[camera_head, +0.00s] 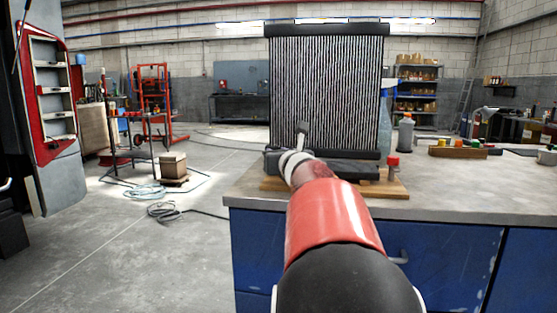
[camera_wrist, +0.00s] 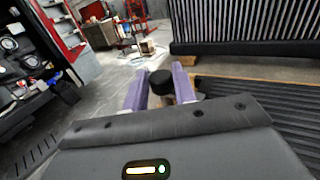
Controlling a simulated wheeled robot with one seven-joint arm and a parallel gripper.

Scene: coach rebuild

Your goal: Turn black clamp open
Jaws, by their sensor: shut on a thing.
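In the wrist view, my gripper (camera_wrist: 160,78) has two purple fingers, one on each side of a short black round part (camera_wrist: 160,84), which looks like the end of the black clamp. The fingers are shut on it. The rest of the clamp is hidden behind my gripper body. In the head view, my red and black arm reaches over the workbench toward a black-framed finned radiator (camera_head: 326,95), and it hides my fingertips and most of the clamp area.
The radiator stands upright near a wooden board (camera_head: 392,189) on the grey-topped blue workbench (camera_head: 470,193). A red-capped bottle (camera_head: 392,168) is to its right. A grey bottle (camera_head: 405,134) and a wooden tray (camera_head: 457,152) stand farther right. Open floor lies left.

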